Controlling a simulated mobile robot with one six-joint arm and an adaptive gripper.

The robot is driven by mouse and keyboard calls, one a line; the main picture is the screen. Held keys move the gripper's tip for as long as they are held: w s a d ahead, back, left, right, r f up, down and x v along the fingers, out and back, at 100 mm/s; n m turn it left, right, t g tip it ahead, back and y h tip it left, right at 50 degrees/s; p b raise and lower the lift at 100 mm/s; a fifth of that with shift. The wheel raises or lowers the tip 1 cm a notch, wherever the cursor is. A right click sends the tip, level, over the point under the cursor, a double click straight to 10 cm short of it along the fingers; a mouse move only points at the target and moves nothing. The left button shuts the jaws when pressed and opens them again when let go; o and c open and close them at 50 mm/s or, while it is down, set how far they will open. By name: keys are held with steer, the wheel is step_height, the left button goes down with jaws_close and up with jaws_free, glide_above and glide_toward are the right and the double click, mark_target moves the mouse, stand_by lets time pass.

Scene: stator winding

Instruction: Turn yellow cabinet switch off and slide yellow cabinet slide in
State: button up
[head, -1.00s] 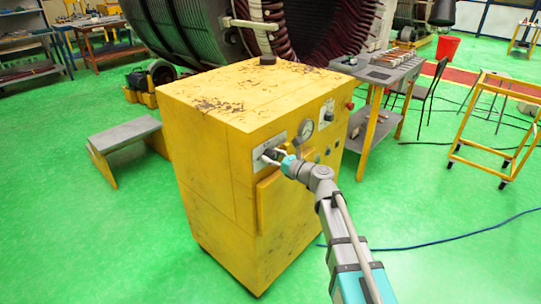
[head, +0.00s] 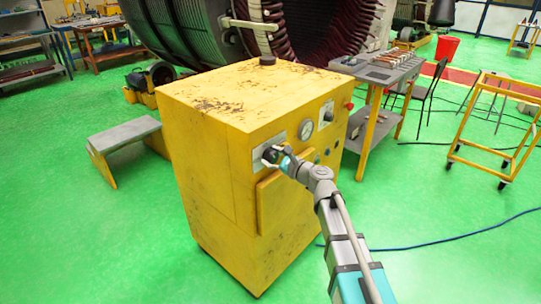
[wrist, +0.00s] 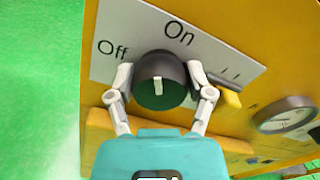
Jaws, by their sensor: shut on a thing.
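The yellow cabinet (head: 215,180) stands upright in the middle of the head view. Its dark round switch knob (wrist: 160,72) sits on a pale plate (wrist: 110,70) marked Off and On. The knob's white mark points up in the wrist view, between the words and nearer On. My gripper (head: 272,155) is shut on the knob, with one finger on each side; it also shows in the wrist view (wrist: 160,94). Below the plate, a raised yellow front panel (head: 286,200), perhaps the slide, stands out from the cabinet face.
A round gauge (head: 306,129) and several small controls lie right of the plate. A grey-topped table (head: 350,68) stands close behind at the right, a low bench (head: 125,132) at the left. A yellow trolley frame (head: 478,150) stands far right. Green floor in front is clear.

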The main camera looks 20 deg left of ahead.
steer(key=n, duration=0.6)
steer(key=shift+w, duration=0.25)
steer(key=n, duration=0.6)
steer(key=shift+a+f, duration=0.1)
steer(key=shift+f, duration=0.05)
steer(key=o, duration=1.1)
steer(key=shift+f, duration=0.1)
steer(key=shift+o, duration=0.2)
steer(key=shift+s, duration=0.15)
steer(key=shift+n, duration=0.3)
steer(key=shift+s, duration=0.1)
steer(key=shift+s+d, duration=0.25)
steer(key=shift+d, duration=0.3)
steer(key=v, duration=1)
steer(key=shift+d, duration=0.4)
